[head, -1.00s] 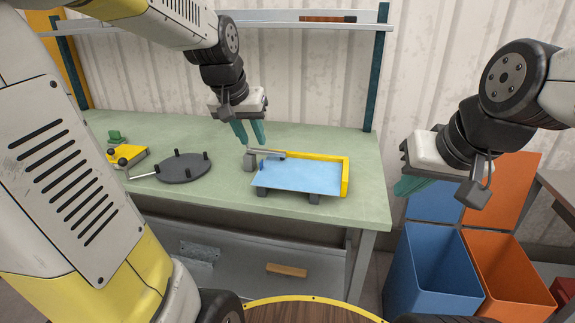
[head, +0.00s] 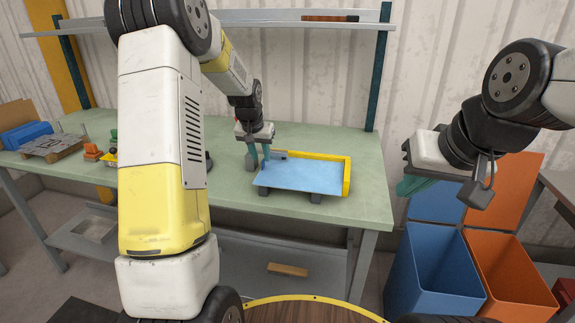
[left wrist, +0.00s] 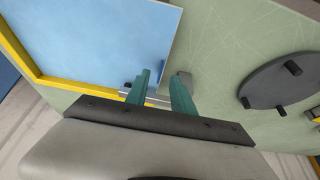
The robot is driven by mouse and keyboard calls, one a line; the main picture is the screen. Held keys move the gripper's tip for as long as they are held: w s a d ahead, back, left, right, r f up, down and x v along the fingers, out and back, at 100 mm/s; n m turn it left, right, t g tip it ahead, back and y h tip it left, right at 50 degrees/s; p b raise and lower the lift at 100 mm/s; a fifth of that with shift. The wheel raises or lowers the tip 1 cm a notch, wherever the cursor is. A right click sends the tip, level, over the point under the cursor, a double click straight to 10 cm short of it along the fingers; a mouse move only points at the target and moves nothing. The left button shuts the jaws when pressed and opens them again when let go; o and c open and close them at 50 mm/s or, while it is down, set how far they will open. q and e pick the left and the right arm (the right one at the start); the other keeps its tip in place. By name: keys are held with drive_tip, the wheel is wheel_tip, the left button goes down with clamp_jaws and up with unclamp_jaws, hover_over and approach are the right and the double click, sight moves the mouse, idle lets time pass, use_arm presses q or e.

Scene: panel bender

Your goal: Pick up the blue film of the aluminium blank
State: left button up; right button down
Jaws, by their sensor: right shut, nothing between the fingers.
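The blank with its blue film (head: 302,174) lies flat on dark supports on the green bench, inside a yellow corner fence (head: 346,178). I cannot tell a loose film edge. In the left wrist view the blue film (left wrist: 100,40) fills the upper left. My left gripper (head: 259,158) is open at the sheet's back left corner. In the left wrist view its two teal fingers (left wrist: 162,75) stand apart near the sheet's edge; whether they touch it I cannot tell. My right gripper (head: 410,187) is shut and empty, right of the bench.
A grey block (head: 252,161) and metal clamp bar sit beside the sheet's back left corner. A dark round plate with pegs (left wrist: 280,82) lies beyond. A blue bin (head: 430,270) and an orange bin (head: 505,275) stand on the floor at right. A shelf (head: 240,18) runs above the bench.

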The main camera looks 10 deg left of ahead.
use_arm(q)
drive_tip(key=shift+x, duration=1.5)
clamp_jaws()
drive_tip(key=shift+r, duration=0.15)
